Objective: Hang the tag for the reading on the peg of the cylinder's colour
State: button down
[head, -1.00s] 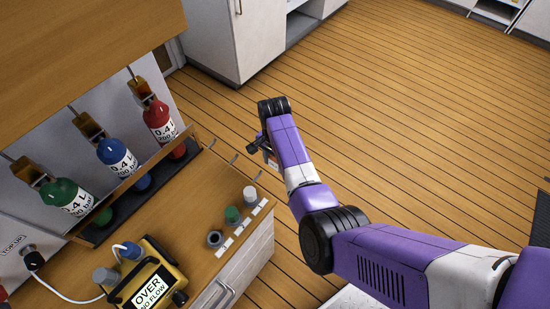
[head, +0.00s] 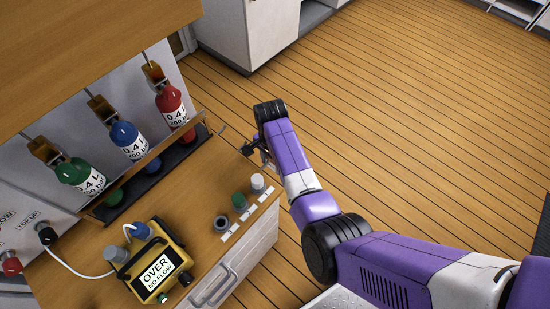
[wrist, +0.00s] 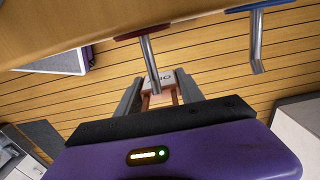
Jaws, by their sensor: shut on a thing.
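My gripper (wrist: 160,95) is shut on a small tag (wrist: 158,82) with a white face, whose lettering I cannot read for sure. In the wrist view a metal peg with a red base (wrist: 149,62) reaches down over the tag between the fingers; I cannot tell whether it is through the tag. A peg with a blue base (wrist: 257,40) is to its right. In the head view the meter (head: 156,270) reads OVER, NO FLOW. My gripper (head: 256,150) is beside the bench's far end.
A white hose (head: 85,271) runs from the meter to the panel. The wooden floor to the right is open.

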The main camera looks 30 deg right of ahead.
aim_at(265, 166)
jog(key=shift+s+a+f+p, duration=0.15)
jog(key=shift+s+a, duration=0.1)
jog(key=shift+a, duration=0.55)
jog(key=shift+s+a+r+p, duration=0.15)
jog(key=shift+s+a, duration=0.1)
jog(key=shift+a, duration=0.5)
jog(key=shift+s+a+f, duration=0.15)
jog(key=shift+a+f, duration=0.35)
jog(key=c, duration=0.7)
grip_release()
jog(key=shift+o, duration=0.2)
notch_tip(265, 166, up, 8)
jog(key=shift+f, duration=0.15)
